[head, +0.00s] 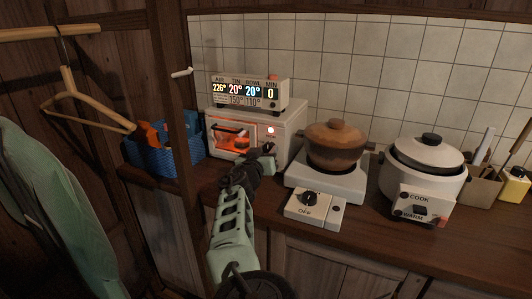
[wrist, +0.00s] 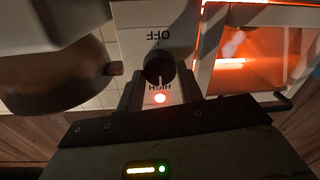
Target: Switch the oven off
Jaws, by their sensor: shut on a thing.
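The white oven (head: 290,122) stands on the counter against the tiled wall, with an orange glow behind its window. A red lamp on its front is lit. In the wrist view, its black knob (wrist: 157,66) appears upside down, between the OFF and HIGH marks, with its white pointer line toward HIGH. The red lamp shines beside HIGH. My gripper (head: 264,152) is at the right part of the oven front. In the wrist view my gripper (wrist: 160,88) has its two dark fingers on either side of the knob, shut on it. The head view hides the knob behind my gripper.
A readout box (head: 248,92) sits on top of the oven. To the right are a hotplate (head: 350,185) with a brown lidded pot (head: 335,148) and a white rice cooker (head: 440,180). A blue basket (head: 176,158) is left of the oven, behind a wooden post (head: 178,100).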

